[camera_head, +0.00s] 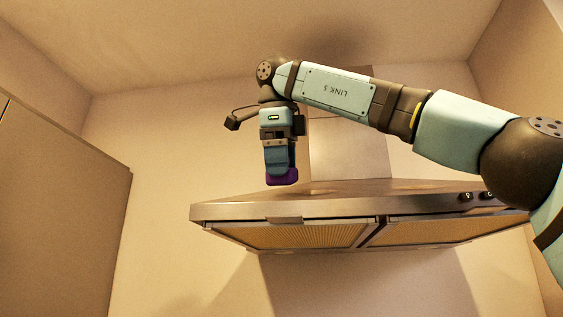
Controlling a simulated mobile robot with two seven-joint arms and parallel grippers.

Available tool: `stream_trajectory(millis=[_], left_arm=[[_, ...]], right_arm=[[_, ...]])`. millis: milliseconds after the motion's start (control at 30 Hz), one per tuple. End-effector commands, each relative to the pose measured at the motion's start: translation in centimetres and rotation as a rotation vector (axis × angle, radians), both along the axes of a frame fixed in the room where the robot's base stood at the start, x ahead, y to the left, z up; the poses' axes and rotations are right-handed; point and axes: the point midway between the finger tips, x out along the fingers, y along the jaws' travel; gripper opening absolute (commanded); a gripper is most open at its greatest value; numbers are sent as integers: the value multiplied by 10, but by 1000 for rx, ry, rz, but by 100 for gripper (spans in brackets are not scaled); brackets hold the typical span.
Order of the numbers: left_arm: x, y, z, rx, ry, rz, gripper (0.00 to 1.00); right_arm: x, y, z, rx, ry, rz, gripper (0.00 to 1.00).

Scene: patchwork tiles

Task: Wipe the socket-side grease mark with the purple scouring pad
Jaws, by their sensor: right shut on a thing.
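My right gripper (280,168) is shut on the purple scouring pad (283,178) and points downward. The pad shows as a purple block at the fingertips. It appears just above the front top edge of the range hood (250,209) in the picture; I cannot tell whether it touches the hood. No grease mark and no socket can be made out. Part of the wall and the hood's top are hidden behind my right arm. My left gripper is not in view.
The hood has mesh filters (300,235) underneath and dark knobs (466,196) at its right front. Its chimney (345,150) rises behind my arm. A tall cabinet (60,200) stands at the left. The wall between cabinet and hood is clear.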

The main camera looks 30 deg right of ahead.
Motion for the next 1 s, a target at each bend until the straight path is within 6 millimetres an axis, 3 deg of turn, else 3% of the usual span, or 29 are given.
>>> stream_trajectory(millis=[1000], left_arm=[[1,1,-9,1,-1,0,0]], right_arm=[[5,-5,-17,0,0,0,60]])
